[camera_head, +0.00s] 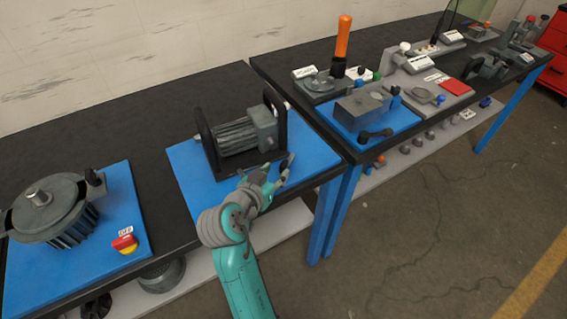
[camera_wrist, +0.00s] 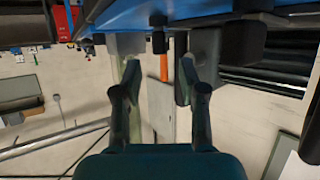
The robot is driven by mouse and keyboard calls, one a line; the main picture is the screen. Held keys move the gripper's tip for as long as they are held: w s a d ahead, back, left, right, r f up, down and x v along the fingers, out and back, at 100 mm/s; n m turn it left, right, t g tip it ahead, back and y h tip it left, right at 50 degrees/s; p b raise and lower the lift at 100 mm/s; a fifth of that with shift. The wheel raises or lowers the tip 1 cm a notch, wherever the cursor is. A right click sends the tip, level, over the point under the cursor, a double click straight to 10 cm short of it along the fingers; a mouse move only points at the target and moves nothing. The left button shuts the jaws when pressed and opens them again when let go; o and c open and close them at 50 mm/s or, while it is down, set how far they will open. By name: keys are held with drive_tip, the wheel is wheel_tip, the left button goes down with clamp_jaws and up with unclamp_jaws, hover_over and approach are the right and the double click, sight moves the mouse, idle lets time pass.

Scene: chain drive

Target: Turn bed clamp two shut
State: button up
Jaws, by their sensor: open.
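A grey finned motor (camera_head: 238,135) sits between black upright brackets on a blue bed plate (camera_head: 190,177). My gripper (camera_head: 277,178) is open beside the plate's front right edge, its fingers pointing toward the motor's right end. In the wrist view my gripper (camera_wrist: 158,84) is spread with nothing touching its pads. A small black knob-like part (camera_wrist: 158,38) shows beyond and above the fingertips, at the edge of a blue surface (camera_wrist: 200,10). I cannot tell for sure which part is bed clamp two; my gripper may hide it in the head view.
A round grey machine (camera_head: 50,215) and a red and yellow button (camera_head: 125,244) stand at left. The second table holds a blue fixture (camera_head: 345,128), an orange handle (camera_head: 342,38) and several small fixtures. The floor in front of the second table is clear.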

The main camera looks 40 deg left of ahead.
sight(282, 165)
drive_tip(key=shift+x, duration=3.15)
clamp_jaws()
